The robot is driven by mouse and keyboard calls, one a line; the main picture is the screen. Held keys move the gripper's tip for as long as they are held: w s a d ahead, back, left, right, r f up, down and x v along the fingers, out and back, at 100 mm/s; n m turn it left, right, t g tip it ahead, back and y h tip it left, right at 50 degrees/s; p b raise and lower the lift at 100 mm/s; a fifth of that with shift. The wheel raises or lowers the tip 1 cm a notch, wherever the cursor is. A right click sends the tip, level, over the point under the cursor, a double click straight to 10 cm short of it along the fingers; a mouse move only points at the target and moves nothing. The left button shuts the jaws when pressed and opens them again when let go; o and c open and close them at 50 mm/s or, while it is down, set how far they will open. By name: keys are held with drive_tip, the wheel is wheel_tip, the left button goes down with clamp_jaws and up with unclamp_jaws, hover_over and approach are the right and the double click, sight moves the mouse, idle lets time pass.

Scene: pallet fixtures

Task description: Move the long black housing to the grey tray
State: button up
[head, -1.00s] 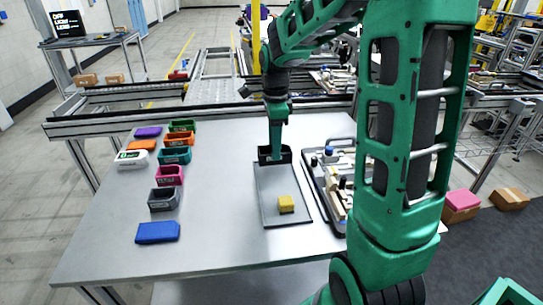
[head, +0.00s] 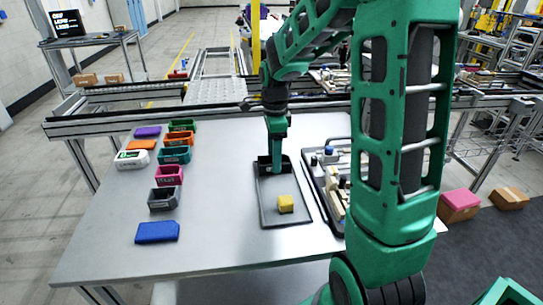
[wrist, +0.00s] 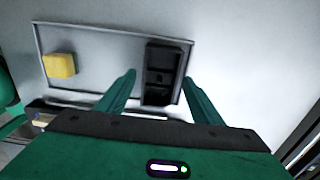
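The long black housing (head: 264,168) lies at the far end of the grey tray (head: 271,192), crosswise to the tray's length. In the wrist view the housing (wrist: 164,58) shows its open compartments and lies inside the outline of the tray (wrist: 103,50). My gripper (head: 277,170) is low over the housing. In the wrist view its two fingers (wrist: 159,78) are spread, with the housing between them. A gap shows on the left finger's side; the right finger is close to the housing's edge.
A yellow block (head: 286,204) sits at the tray's near end. A black-rimmed fixture tray with parts (head: 335,190) stands close on the right. Several coloured bins (head: 168,175) and a blue block (head: 158,232) are on the left. The table between is clear.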

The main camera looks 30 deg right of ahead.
drive_tip(key=shift+r, duration=0.1)
wheel_tip(320, 180, up, 12)
idle(0.5)
drive_tip(key=s+d+f+n, duration=0.1)
drive_tip(key=s+f+n, duration=0.1)
drive_tip(key=s+n, duration=0.3)
drive_tip(key=s+f+n, duration=0.2)
drive_tip(key=s+n, duration=0.3)
drive_tip(key=s, duration=0.9)
drive_tip(key=s+d+f+n, duration=0.1)
drive_tip(key=s+f+n, duration=0.2)
drive_tip(key=s+n, duration=0.3)
drive_tip(key=shift+s+d, duration=0.15)
drive_tip(key=shift+s, duration=0.7)
drive_tip(key=shift+s+d, duration=0.15)
drive_tip(key=shift+s, duration=0.7)
